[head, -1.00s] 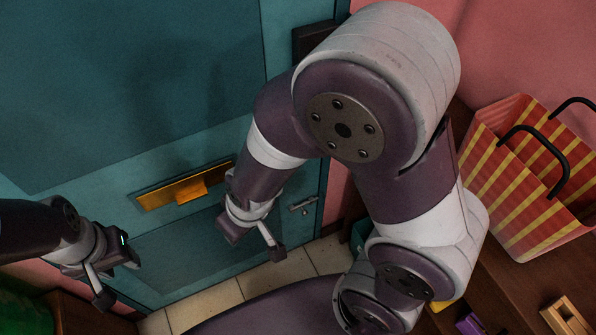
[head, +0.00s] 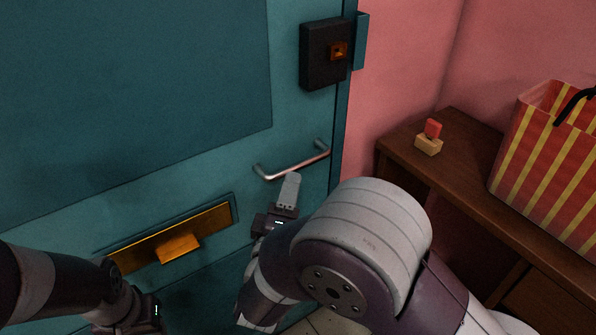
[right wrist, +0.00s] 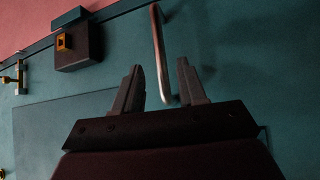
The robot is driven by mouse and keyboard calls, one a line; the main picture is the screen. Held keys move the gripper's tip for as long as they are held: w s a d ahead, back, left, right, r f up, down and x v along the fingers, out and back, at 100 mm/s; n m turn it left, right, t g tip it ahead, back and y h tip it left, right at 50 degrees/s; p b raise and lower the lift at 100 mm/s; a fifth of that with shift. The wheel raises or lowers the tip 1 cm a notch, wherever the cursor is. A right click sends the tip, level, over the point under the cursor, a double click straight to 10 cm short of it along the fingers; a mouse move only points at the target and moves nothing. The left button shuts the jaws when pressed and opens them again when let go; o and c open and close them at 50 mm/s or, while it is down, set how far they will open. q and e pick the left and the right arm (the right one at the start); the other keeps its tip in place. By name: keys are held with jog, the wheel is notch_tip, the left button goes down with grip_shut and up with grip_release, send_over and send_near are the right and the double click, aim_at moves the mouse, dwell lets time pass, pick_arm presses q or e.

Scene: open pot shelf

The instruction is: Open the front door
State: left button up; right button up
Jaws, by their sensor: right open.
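The teal front door (head: 120,90) fills the left of the head view and looks closed. Its silver bar handle (head: 296,168) is near the right edge of the door. My right gripper (head: 288,190) is just below the handle in the head view. In the right wrist view, my right gripper (right wrist: 159,72) is open, and the handle (right wrist: 159,45) runs down between its fingers in the picture; I see no clear contact. My left gripper (head: 130,312) is at the lower left, its fingers cut off by the frame.
A dark lock box (head: 325,53) is above the handle at the door's edge. A brass mail slot (head: 178,249) is lower on the door. A brown cabinet (head: 470,172) on the right holds a striped bag (head: 550,165) and a small stamp-like object (head: 429,143).

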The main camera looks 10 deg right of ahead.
aim_at(297, 164)
jog(key=b+x, duration=0.1)
jog(key=x, duration=0.5)
jog(key=shift+w+d, duration=0.1)
jog(key=shift+w, duration=0.15)
grip_shut()
